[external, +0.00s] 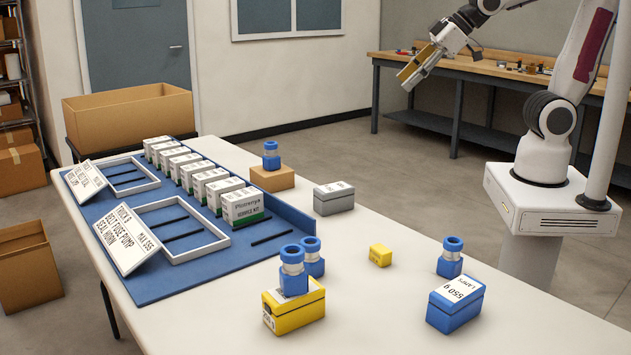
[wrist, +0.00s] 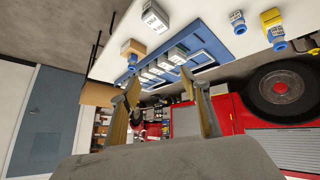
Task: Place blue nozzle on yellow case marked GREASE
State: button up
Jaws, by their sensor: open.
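The yellow case (external: 301,316) stands on the table's near part; its front label is too small to read. A third nozzle (external: 450,258) stands behind the blue case (external: 455,305), and a fourth (external: 271,155) is on a cardboard box (external: 272,179). My gripper (external: 415,72) is open and empty, high above and far from these. The wrist view shows its spread fingers (wrist: 160,82) and the yellow case (wrist: 271,18).
A grey case (external: 334,200) and small yellow box (external: 380,256) sit mid-table. A blue mat (external: 150,283) at left holds white frames, signs and a row of white kit boxes (external: 243,207). A workbench (external: 470,72) stands behind my gripper.

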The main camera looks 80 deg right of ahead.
jog(key=s+f+m+g, duration=0.1)
jog(key=s+f+g, duration=0.1)
jog(key=s, duration=1.3)
jog(key=shift+s+a+f+m+g+y, duration=0.2)
jog(key=shift+s+a+m+g+y, duration=0.1)
jog(key=shift+s+y, duration=0.1)
